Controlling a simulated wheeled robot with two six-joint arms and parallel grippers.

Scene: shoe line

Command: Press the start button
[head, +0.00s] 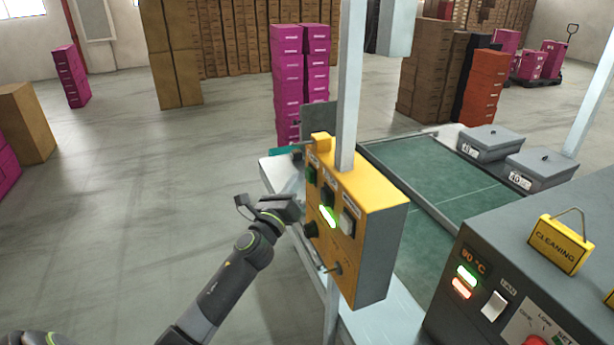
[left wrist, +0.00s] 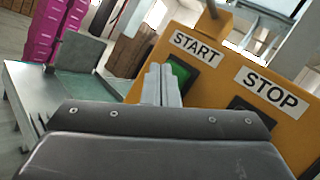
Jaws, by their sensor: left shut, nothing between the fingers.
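The yellow control box (head: 370,220) hangs on a grey post at the middle of the head view. The green start button (head: 311,174) is on its left-facing panel; in the left wrist view the button (left wrist: 180,72) shows under the START label (left wrist: 197,48), partly hidden by my fingers. My left gripper (head: 296,204) is at the panel's left side. In the left wrist view its fingers (left wrist: 162,84) are shut and empty, with the tips in front of the button's left part. I cannot tell whether they touch it. My right gripper is not in view.
A STOP label (left wrist: 271,87) sits right of START, above a dark button. A green light (head: 328,216) glows lower on the panel. A green conveyor belt (head: 410,165) lies behind the box. A grey machine (head: 500,250) with a CLEANING sign (head: 558,244) stands at right.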

